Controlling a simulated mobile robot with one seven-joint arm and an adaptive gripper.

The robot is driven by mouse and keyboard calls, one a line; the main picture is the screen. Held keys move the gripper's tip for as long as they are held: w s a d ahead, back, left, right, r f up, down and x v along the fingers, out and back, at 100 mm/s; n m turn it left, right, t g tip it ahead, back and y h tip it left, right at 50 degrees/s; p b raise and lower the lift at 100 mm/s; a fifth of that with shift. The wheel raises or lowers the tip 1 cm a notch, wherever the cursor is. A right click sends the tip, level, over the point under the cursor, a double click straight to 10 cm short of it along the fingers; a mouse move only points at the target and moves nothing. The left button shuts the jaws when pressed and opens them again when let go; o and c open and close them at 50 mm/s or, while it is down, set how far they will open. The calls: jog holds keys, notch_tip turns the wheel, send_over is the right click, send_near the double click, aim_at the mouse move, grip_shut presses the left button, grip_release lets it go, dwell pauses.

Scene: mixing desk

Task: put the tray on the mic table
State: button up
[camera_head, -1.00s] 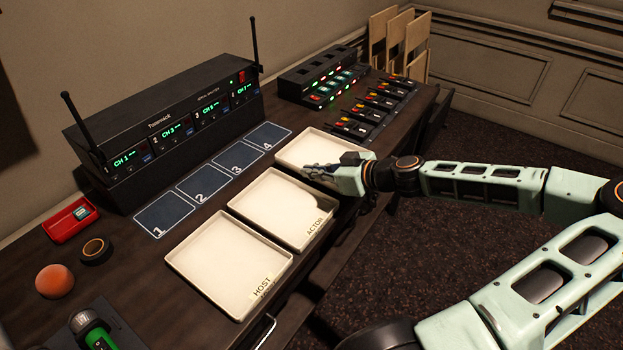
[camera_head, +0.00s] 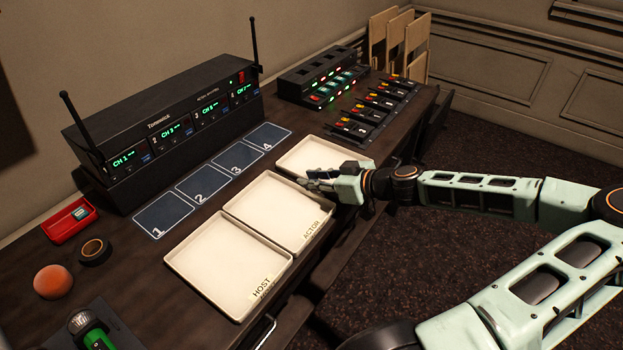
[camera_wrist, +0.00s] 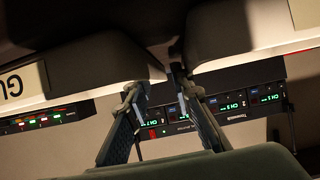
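Three shallow cream trays lie in a row along the desk's front. The nearest is marked HOST (camera_head: 225,262), the middle one ACTOR (camera_head: 275,205). The farthest tray (camera_head: 318,152) is partly hidden by my gripper (camera_head: 308,179). My gripper is low at that tray's near right corner, close to the ACTOR tray's far edge. In the wrist view its two fingers (camera_wrist: 165,105) stand apart with nothing seen between them. I cannot tell whether the fingers touch a tray.
Numbered pads (camera_head: 206,182) lie behind the trays, before a black receiver (camera_head: 165,125) with two antennas. A charger (camera_head: 320,78) and several small packs (camera_head: 375,105) stand at the far end. A red box (camera_head: 68,222), an orange ball (camera_head: 53,281) and a dark ring (camera_head: 94,251) sit left.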

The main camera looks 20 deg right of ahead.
jog(key=shift+s+d+r, duration=0.15)
jog(key=shift+r, duration=0.15)
jog(key=p+v, duration=0.4)
jog(key=v, duration=0.6)
jog(key=shift+s+d+r+p, duration=0.25)
jog(key=shift+s+d+p, duration=0.15)
jog(key=shift+s, duration=0.2)
